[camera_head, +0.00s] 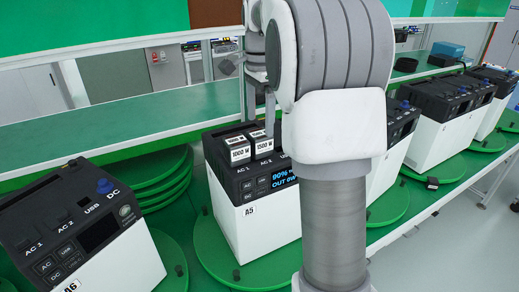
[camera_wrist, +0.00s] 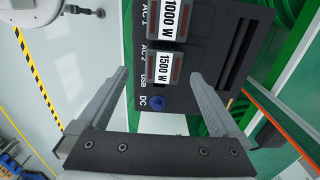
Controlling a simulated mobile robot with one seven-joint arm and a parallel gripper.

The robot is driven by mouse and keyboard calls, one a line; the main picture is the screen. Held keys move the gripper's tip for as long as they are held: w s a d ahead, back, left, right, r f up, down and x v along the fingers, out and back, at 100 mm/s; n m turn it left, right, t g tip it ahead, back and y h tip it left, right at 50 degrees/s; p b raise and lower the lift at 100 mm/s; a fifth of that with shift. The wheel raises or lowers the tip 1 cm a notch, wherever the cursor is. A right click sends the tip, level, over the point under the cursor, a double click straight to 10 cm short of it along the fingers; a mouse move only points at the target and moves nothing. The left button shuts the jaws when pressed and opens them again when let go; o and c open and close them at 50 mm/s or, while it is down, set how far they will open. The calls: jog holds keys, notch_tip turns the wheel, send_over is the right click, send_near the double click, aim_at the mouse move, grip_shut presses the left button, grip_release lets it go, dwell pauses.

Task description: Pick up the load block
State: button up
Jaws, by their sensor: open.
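Two load blocks with white labels sit in the top of the black and white power station marked A5 (camera_head: 258,220). The 1000 W block (camera_head: 238,150) is on the left, the 1500 W block (camera_head: 262,145) on the right. In the wrist view the 1000 W block (camera_wrist: 174,18) is in the AC 1 place and the 1500 W block (camera_wrist: 173,68) in the AC 2 place. My gripper (camera_head: 259,122) is open, pointing down over the station. In the wrist view its fingertips (camera_wrist: 160,74) lie either side of the 1500 W block; contact cannot be told.
Station A6 (camera_head: 90,245) stands at the left, and more stations (camera_head: 437,115) stand to the right on green turntables (camera_head: 205,245). A green shelf (camera_head: 130,110) runs behind. A blue DC knob (camera_wrist: 157,102) sticks up near the blocks. My arm hides part of the row.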

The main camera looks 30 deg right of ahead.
aim_at(259, 133)
jog(key=shift+w+d+f, duration=0.1)
jog(key=shift+w+f, duration=0.05)
jog(key=shift+f, duration=1.4)
jog(key=shift+w+f, duration=0.1)
jog(key=shift+f, duration=1.45)
grip_shut()
jog(key=shift+r, duration=0.1)
